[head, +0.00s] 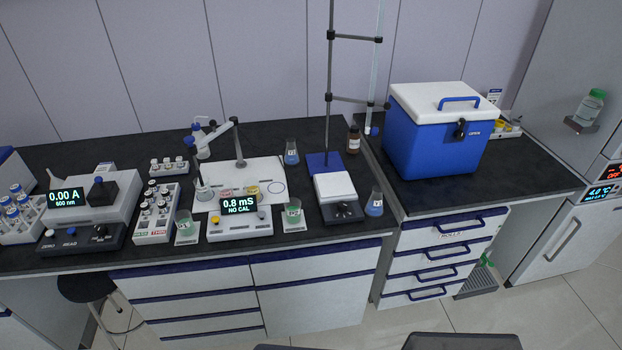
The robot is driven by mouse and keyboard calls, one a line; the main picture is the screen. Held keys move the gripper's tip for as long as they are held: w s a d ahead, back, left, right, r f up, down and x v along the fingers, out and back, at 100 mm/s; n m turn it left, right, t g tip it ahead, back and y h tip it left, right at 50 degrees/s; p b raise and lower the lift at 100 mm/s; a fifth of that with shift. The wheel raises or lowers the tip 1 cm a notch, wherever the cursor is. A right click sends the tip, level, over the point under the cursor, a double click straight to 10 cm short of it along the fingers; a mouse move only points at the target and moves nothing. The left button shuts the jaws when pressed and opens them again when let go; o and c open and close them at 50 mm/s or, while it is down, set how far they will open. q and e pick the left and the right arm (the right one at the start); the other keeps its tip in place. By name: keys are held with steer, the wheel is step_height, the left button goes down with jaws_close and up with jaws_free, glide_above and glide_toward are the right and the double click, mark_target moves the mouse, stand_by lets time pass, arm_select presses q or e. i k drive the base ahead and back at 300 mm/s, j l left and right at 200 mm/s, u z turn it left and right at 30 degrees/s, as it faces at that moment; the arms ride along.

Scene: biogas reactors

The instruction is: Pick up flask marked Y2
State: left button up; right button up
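Several small labelled vessels stand on the black bench, and their markings are too small to read, so I cannot tell which is Y2. A flask with blue liquid (292,154) stands at the back, left of the blue stand base. Another flask with blue liquid (375,203) stands near the front edge, right of the hotplate stirrer. A vessel with green liquid (293,211) stands right of the "0.8 mS" meter. A clear vessel (204,191) stands below the probe arm. Neither gripper is in view.
The conductivity meter (238,206) reads "NO CAL". A stirrer (337,189) and tall stand (328,90) occupy the bench middle. A blue cooler (432,140) fills the right bench. A rack of vials (155,212) is left. A stool (85,287) stands at front left.

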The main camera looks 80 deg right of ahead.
mark_target(292, 157)
steer(key=z, duration=0.45)
steer(key=j+z, duration=0.1)
steer(key=z, duration=0.75)
steer(key=k+z, duration=0.1)
steer(key=z, duration=0.75)
steer(key=k+z, duration=0.1)
steer(key=z, duration=0.8)
steer(key=k+j, duration=0.05)
